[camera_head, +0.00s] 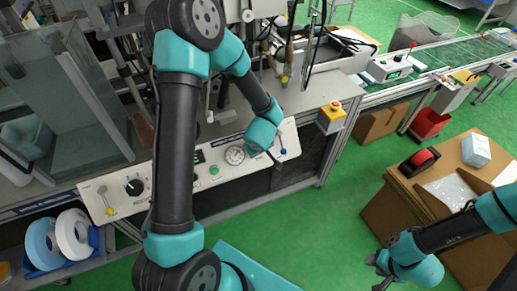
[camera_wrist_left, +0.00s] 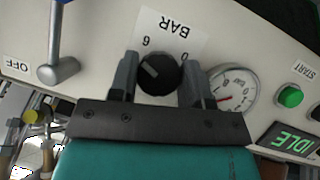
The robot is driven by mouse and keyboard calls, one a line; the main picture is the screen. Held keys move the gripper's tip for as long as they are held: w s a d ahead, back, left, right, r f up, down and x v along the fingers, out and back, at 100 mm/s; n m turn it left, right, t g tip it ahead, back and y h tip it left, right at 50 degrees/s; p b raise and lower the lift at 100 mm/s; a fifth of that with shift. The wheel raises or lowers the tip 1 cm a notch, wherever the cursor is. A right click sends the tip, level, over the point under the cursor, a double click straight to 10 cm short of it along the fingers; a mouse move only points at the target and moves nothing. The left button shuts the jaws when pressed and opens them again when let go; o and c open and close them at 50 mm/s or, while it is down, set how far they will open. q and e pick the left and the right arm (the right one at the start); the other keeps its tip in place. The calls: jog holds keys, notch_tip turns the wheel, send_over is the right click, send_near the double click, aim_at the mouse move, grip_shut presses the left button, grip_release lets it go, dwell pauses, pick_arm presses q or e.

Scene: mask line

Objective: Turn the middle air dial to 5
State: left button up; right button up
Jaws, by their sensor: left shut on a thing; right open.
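The middle air dial (camera_wrist_left: 160,74) is a round black knob on the cream control panel (camera_head: 115,197). A white label (camera_wrist_left: 172,32) marked BAR, with 6 and 0, sits beside it, upside down in the left wrist view. A pale mark shows on the knob's left part; I cannot read its exact value. My left gripper (camera_wrist_left: 158,84) is shut on the knob, one finger on each side. In the head view my left gripper (camera_head: 273,158) is at the panel's right part and hides the dial. My right gripper (camera_head: 381,274) is open and empty at the lower right.
A pressure gauge (camera_head: 235,155) is beside the dial. A green START button (camera_wrist_left: 291,96), an IDLE display (camera_wrist_left: 292,140) and a lever (camera_wrist_left: 58,70) by OFF are near the gripper. Another black knob (camera_head: 134,186) is at the panel's left. Cardboard boxes (camera_head: 385,212) stand at right.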

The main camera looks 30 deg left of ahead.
pick_arm(q)
jog(key=shift+w+n+t, duration=0.1)
jog(key=shift+n+t, duration=0.9)
jog(key=shift+n, duration=0.7)
jog(key=shift+r, duration=0.1)
jog(key=o, duration=0.9)
jog(key=v, duration=1.7)
jog(key=shift+s+a, duration=0.25)
jog(key=shift+s, duration=0.05)
